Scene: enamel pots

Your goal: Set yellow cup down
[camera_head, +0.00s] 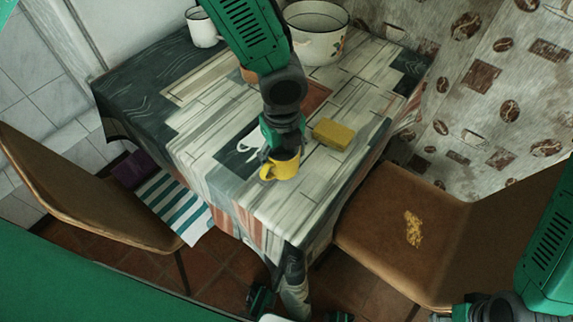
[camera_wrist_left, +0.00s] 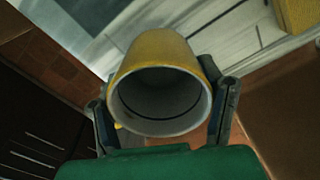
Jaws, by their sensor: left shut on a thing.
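The yellow cup (camera_head: 283,169) is near the front part of the table (camera_head: 240,190) in the head view, with its handle to the left. My left gripper (camera_head: 278,152) comes down from above and is shut on the cup. In the left wrist view the cup (camera_wrist_left: 160,85) sits between the two fingers (camera_wrist_left: 165,115), its pale open mouth facing the camera, and it looks empty. I cannot tell whether its base touches the table.
A yellow block (camera_head: 333,134) lies on the table just right of my left gripper. A white pot (camera_head: 318,45) and a white mug (camera_head: 202,30) stand at the back. Brown chairs flank the table at left (camera_head: 80,190) and right (camera_head: 400,225). Bare tabletop lies left of the cup.

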